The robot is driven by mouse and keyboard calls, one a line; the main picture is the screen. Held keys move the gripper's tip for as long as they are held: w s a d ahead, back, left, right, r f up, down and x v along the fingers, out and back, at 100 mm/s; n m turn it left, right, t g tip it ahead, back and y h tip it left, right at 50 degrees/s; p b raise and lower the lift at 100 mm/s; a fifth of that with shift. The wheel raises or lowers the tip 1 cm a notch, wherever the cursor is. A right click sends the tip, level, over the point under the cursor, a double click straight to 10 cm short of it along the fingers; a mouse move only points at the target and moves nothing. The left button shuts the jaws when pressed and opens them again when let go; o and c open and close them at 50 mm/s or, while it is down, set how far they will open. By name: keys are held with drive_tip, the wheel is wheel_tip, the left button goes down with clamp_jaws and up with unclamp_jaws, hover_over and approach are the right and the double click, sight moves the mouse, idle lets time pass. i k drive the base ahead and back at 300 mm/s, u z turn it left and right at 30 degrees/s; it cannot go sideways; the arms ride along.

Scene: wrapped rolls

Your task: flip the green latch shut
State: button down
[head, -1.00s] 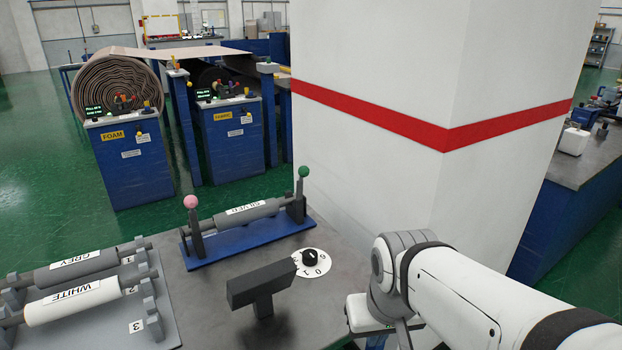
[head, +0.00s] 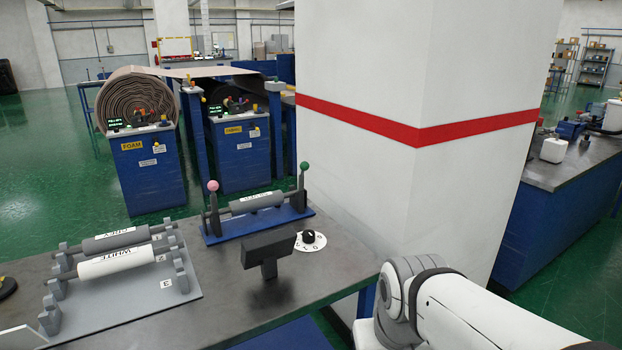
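The green latch (head: 303,174) is a dark upright lever with a green ball on top, at the right end of a blue stand (head: 262,227) on the grey table in the head view. A pink-topped lever (head: 213,196) stands at the stand's left end. Both levers look roughly upright. A grey roll with a white label (head: 257,202) lies between them. My white arm enters from the lower right. My gripper is outside the picture, so its state and its distance to the latch do not show.
A rack (head: 170,286) at the left holds a grey roll (head: 123,238) and a white roll (head: 116,261). A dark T-shaped post (head: 268,250) and a numbered dial (head: 309,240) stand in front of the blue stand. A white pillar (head: 400,170) with a red stripe rises just right of the table.

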sight(305, 166)
drive_tip(key=u, duration=0.15)
drive_tip(key=i, duration=0.9)
drive_tip(key=z, duration=0.05)
